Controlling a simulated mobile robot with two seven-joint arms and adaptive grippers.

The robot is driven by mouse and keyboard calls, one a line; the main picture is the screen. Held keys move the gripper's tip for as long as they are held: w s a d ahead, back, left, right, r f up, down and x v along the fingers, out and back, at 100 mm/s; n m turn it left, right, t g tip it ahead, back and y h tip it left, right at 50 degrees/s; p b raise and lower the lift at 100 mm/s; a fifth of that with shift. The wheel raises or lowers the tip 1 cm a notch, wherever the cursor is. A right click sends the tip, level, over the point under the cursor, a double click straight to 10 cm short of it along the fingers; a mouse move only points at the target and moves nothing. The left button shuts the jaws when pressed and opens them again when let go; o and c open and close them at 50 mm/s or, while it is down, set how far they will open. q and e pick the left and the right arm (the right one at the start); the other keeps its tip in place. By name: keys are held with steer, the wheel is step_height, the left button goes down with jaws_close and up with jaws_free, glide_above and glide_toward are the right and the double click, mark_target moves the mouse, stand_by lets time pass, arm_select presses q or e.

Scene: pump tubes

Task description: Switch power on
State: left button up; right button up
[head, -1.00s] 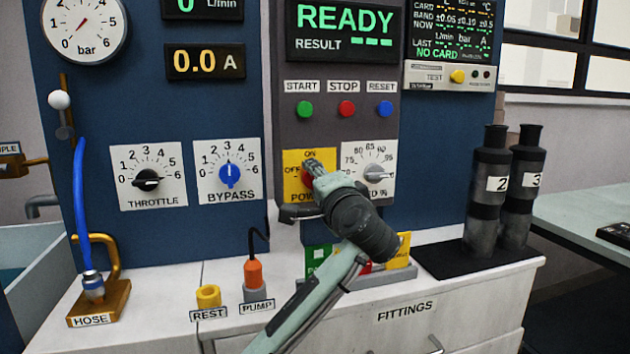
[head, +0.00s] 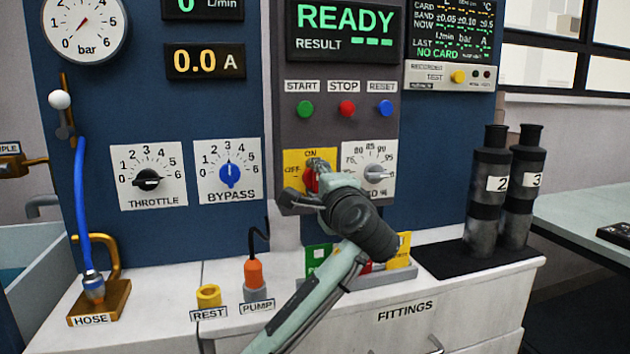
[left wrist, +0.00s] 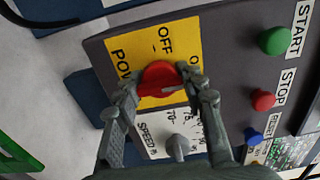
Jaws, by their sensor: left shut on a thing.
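The red power knob (head: 311,182) sits on a yellow plate (head: 293,158) marked OFF and ON, low on the grey control panel. My left gripper (head: 308,183) is at the knob, with its fingers on either side of it. In the left wrist view the red knob (left wrist: 158,76) lies between the two fingertips (left wrist: 161,84), and the gripper is shut on it. The fingers hide part of the knob and the ON label, so I cannot tell exactly where it points. My right gripper is not in view.
The speed dial (head: 375,174) is close to the right of the power knob. Green start (head: 305,109), red stop (head: 347,109) and blue reset (head: 384,109) buttons are above. The display (head: 345,30) reads READY. A fittings tray (head: 375,279) lies under my arm.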

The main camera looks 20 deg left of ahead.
arm_select(q)
steer(key=shift+f, duration=0.1)
steer(key=o, duration=1.2)
steer(key=v, duration=1.2)
